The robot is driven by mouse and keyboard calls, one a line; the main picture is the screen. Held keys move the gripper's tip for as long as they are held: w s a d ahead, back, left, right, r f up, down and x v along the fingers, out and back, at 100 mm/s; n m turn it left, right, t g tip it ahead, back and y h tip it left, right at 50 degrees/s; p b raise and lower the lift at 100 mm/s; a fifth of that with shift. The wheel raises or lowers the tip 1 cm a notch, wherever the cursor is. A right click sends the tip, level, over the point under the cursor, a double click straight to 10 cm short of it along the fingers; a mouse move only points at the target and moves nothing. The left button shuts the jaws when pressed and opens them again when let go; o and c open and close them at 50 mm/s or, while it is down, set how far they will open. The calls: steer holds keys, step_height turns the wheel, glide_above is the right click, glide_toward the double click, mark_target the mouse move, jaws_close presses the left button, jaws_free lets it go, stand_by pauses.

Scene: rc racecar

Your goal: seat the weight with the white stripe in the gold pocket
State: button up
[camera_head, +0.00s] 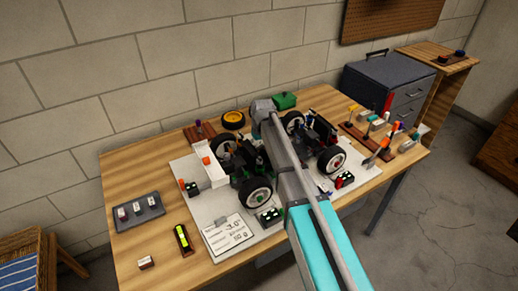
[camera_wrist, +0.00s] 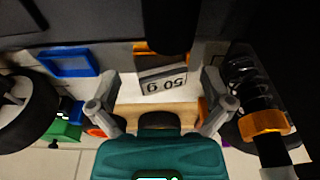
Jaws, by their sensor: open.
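In the wrist view my gripper (camera_wrist: 161,103) is open, with one finger on each side of a small grey weight marked "50 g" (camera_wrist: 163,80). The label reads upside down. A gap shows between the weight and each finger. A gold edge (camera_wrist: 160,47), likely the gold pocket, lies just beyond the weight; I cannot tell whether the weight is fully inside it. A white stripe on the weight is not clear. In the head view my arm reaches over the car (camera_head: 255,192), and my gripper is hidden there.
A blue frame (camera_wrist: 68,62) lies left of the weight. A wheel and an orange-collared shock absorber (camera_wrist: 265,122) stand close beside my fingers. In the head view a grey tray (camera_head: 120,224) with several small blocks and a loose block (camera_head: 146,262) are at the table's left.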

stand_by(0.3)
steer(key=c, duration=1.3)
step_height(320, 180, up, 3)
steer(key=p, duration=0.3)
steer(key=shift+c, duration=0.4)
steer(key=s+d+r+p, duration=0.1)
steer(key=s+r+p, duration=0.4)
steer(key=r+p, duration=0.1)
steer(key=shift+d+r+p, duration=0.3)
steer(key=shift+r+p, duration=0.1)
steer(key=shift+p, duration=0.05)
steer(key=s+d+r+p, duration=0.2)
steer(key=s+r+p, duration=0.1)
steer(key=s, duration=0.5)
steer(key=shift+s+d, duration=0.2)
steer(key=shift+d, duration=0.1)
steer(key=shift+d+r, duration=0.1)
steer(key=shift+w+d, duration=0.25)
steer(key=shift+d, duration=0.3)
